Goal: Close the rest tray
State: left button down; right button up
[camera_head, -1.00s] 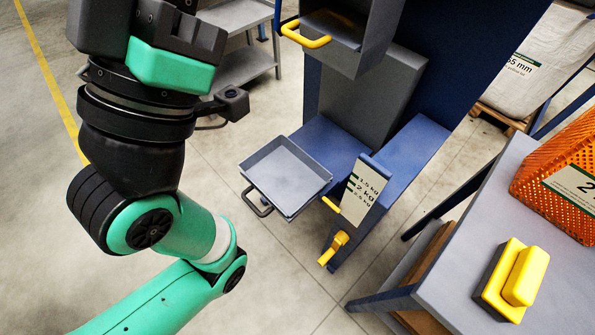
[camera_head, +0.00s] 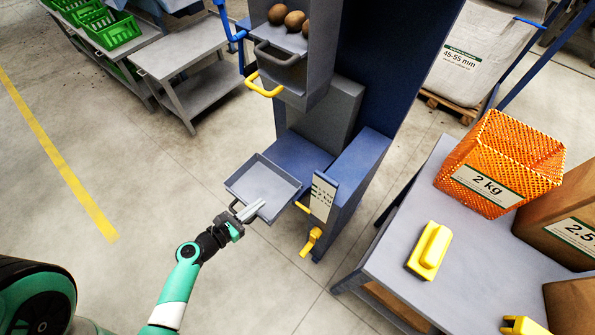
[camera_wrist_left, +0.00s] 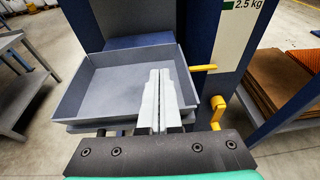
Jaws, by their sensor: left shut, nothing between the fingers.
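The grey, empty rest tray (camera_head: 262,167) stands pulled out low at the front of the blue machine. My right gripper is not in view.
The machine's upper hopper (camera_head: 300,72) holds brown potatoes and has a yellow handle (camera_head: 263,86). A yellow lever (camera_head: 311,241) and weight scale plate (camera_head: 322,197) are right of the tray. A table (camera_head: 440,290) with an orange basket (camera_head: 500,165) stands right. Floor in front is clear.

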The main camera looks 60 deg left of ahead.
aim_at(288, 175)
pick_arm(q)
jog(key=shift+s+a+r+n+y, duration=0.25)
jog(key=shift+s+a+n+y, duration=0.05)
jog(key=shift+s+a+y, duration=0.15)
jog(key=shift+w+a+f, duration=0.1)
jog(key=shift+w+a, duration=0.1)
jog(key=shift+w, duration=0.05)
jog(key=shift+h, duration=0.25)
jog(key=b+x, duration=0.4)
jog(key=x, duration=0.9)
jog(key=shift+w+a+f, duration=0.1)
jog(key=shift+w+f, duration=0.05)
jog(key=shift+w, duration=0.15)
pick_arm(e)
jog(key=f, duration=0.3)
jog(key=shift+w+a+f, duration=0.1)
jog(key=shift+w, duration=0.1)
